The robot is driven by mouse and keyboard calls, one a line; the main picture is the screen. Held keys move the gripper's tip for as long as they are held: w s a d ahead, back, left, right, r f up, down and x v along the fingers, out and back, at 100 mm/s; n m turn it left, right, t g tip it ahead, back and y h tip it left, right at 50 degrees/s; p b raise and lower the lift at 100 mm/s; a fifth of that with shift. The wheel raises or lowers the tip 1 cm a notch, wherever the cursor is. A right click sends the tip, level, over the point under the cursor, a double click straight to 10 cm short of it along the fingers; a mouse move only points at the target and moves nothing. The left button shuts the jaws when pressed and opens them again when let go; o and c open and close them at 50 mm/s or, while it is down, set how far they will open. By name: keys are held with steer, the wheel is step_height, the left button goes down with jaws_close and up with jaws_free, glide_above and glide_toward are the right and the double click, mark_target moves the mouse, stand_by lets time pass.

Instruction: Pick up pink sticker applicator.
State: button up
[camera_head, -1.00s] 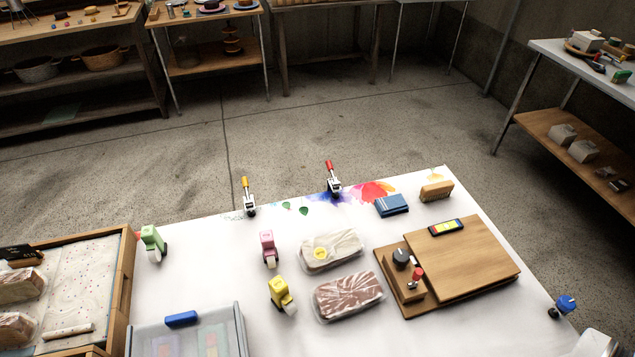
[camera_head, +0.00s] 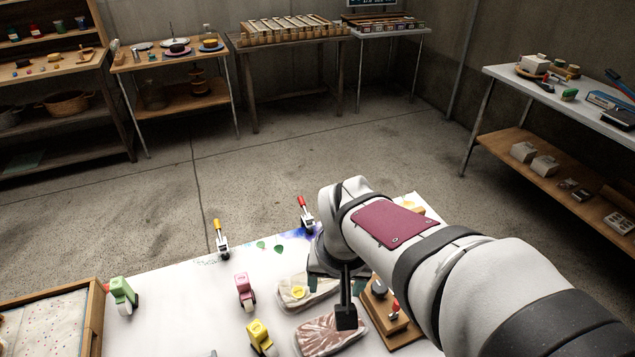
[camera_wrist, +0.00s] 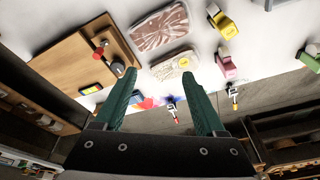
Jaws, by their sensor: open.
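The pink sticker applicator (camera_head: 243,287) stands on the white table left of the wrapped packages in the head view. It has a pink block body and a pale roller. In the wrist view the pink applicator (camera_wrist: 226,62) is at upper right, beyond and to the right of the right fingertip. My gripper (camera_wrist: 161,75) is open, with its two green fingers wide apart and nothing between them. It is apart from the applicator. In the head view my arm reaches over the right part of the table and hides much of the gripper.
A yellow applicator (camera_head: 259,336) stands near the pink one, and a green applicator (camera_head: 123,293) is farther left. A stickered package (camera_head: 296,294) and a red-brown package (camera_head: 322,336) lie to the right. Clamps with yellow (camera_head: 221,238) and red handles (camera_head: 305,214) line the back edge.

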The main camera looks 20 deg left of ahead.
mark_target(244, 286)
steer(key=s+a+f+n+y, duration=0.1)
steer(key=a+f+n, duration=0.15)
steer(key=a, duration=0.65)
steer(key=a+f+n+y, duration=0.1)
steer(key=a+f+n, duration=0.15)
steer(key=a, duration=0.65)
steer(key=shift+t, duration=0.4)
steer(key=x, duration=1.5)
steer(key=shift+w+a+f, duration=0.1)
steer(key=shift+a+f, duration=0.15)
steer(key=shift+f, duration=0.05)
jaws_close()
